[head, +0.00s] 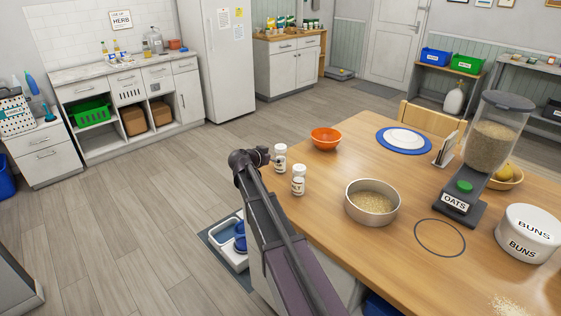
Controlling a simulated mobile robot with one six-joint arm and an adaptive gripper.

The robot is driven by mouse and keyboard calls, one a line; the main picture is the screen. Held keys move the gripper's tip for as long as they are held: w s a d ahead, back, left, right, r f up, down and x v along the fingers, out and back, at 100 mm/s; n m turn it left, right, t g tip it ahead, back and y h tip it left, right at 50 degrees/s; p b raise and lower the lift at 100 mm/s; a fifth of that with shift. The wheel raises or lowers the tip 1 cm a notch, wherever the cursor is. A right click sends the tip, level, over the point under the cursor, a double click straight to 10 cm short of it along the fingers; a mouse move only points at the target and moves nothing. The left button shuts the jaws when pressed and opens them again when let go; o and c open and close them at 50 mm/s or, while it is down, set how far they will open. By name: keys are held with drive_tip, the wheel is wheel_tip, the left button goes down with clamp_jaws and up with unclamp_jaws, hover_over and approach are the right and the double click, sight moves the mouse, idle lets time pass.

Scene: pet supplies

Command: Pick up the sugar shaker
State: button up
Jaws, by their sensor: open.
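Two small white shakers with pale caps and dark labels stand upright near the left edge of the wooden table (400,262). One shaker (280,158) is farther back; the other shaker (298,181) is nearer and slightly right. The label print is too small to read, so I cannot tell which is the sugar shaker. My gripper (264,155) is at the dark end of my arm, just left of the farther shaker in the picture. It looks open and holds nothing I can see. Its fingers are small and hard to make out.
An orange bowl (325,138) stands behind the shakers. A metal bowl of oats (372,212) is to their right. An oats dispenser (467,200), a buns tin (526,240) and a plate on a blue mat (382,138) are farther right. Bare tabletop lies between.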

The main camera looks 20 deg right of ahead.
drive_tip(key=shift+b+x, duration=0.75)
drive_tip(key=shift+x, duration=1.4)
drive_tip(key=shift+s+f, duration=0.1)
drive_tip(key=shift+c, duration=0.2)
drive_tip(key=c, duration=1.2)
wheel_tip(320, 180, up, 10)
drive_tip(key=p, duration=1)
wheel_tip(320, 180, up, 12)
drive_tip(key=p, duration=1.3)
hover_over(277, 155)
drive_tip(key=w+d, duration=0.1)
drive_tip(key=d, duration=0.1)
drive_tip(key=shift+w+a+r, duration=0.1)
drive_tip(key=shift+r, duration=0.15)
